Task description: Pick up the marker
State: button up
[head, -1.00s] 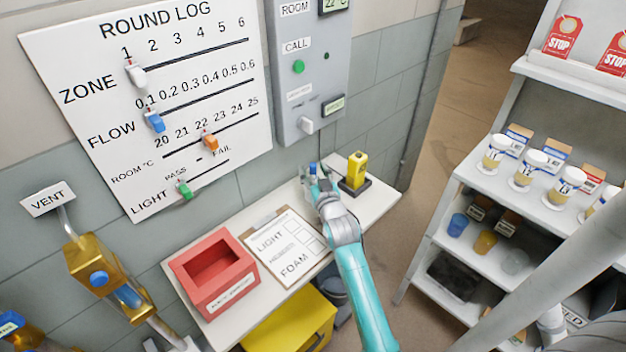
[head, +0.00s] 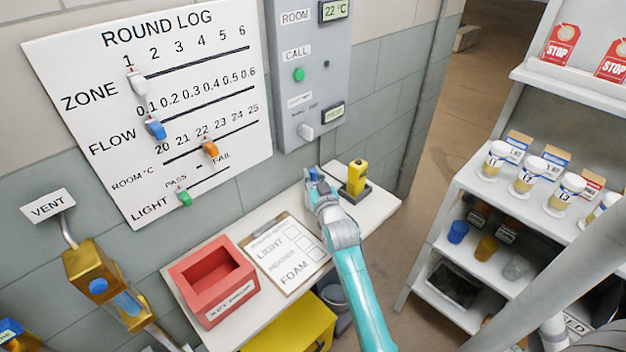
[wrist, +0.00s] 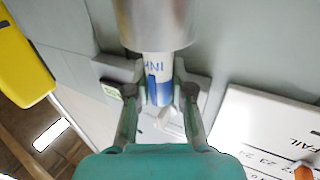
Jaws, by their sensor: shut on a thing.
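The marker (wrist: 158,75) is white with dark lettering and a blue end. It shows in the wrist view between the two fingers of my gripper (wrist: 158,92), which is shut on it. A grey metal cylinder, seemingly a cup (wrist: 155,22), covers the marker's other end, so that part is hidden. In the head view my gripper (head: 313,180) is over the far end of the white table, with a bit of blue showing at its tip. My wrist hides most of the cup there.
A yellow device (head: 357,178) on a dark base stands close right of my gripper. A clipboard (head: 284,252) and a red bin (head: 212,284) lie to the left. The wall holds a log board (head: 190,75) and a grey control panel (head: 312,85). Shelves (head: 470,170) stand at right.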

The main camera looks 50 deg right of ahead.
notch_tip(320, 180, up, 18)
dwell(0.6)
jog(key=shift+f, duration=0.15)
dwell(0.4)
